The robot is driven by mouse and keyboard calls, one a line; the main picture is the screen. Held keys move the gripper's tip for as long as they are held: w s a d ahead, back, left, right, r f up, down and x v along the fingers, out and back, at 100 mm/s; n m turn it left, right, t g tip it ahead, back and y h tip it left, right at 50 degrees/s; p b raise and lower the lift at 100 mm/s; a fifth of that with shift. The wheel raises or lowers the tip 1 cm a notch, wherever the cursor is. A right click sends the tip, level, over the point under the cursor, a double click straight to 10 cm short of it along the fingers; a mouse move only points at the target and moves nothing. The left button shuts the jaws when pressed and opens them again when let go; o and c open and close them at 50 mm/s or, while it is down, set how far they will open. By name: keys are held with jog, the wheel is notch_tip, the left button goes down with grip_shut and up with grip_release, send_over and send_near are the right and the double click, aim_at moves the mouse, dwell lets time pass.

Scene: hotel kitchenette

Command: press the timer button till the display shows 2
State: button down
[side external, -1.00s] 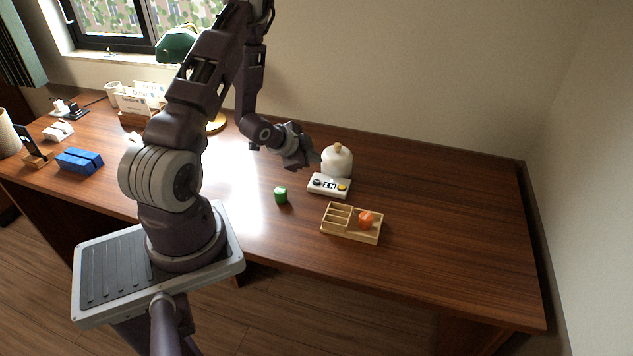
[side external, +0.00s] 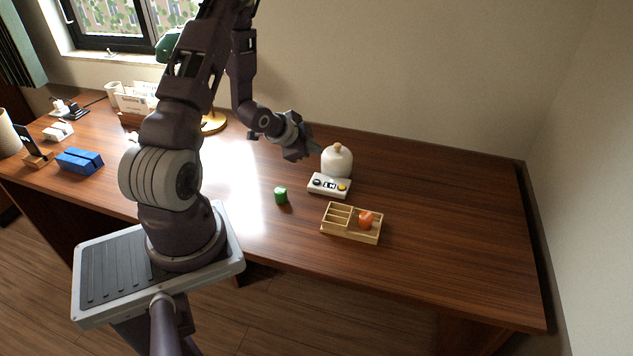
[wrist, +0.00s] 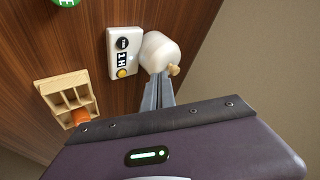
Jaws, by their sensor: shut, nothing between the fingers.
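The timer (side external: 329,186) is a white box on the desk with a dark button, a small black-and-white display and a yellow button. In the wrist view the timer (wrist: 124,53) shows the dark button (wrist: 122,43) at one end and the yellow button (wrist: 122,73) at the other. The display (wrist: 122,59) is too small to read with certainty. My gripper (side external: 318,151) is shut and empty, raised above the desk behind and left of the timer, not touching it. Its closed fingers (wrist: 160,80) also show in the wrist view, beside the timer.
A white rounded jar (side external: 337,162) with a wooden knob stands right behind the timer, close to my fingers. The desk's right side is clear.

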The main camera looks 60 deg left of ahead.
aim_at(314, 183)
jog(key=shift+f, duration=4)
jog(key=shift+f, duration=0.4)
jog(key=shift+f, duration=0.35)
jog(key=shift+r, duration=0.75)
jog(key=shift+r, duration=2.55)
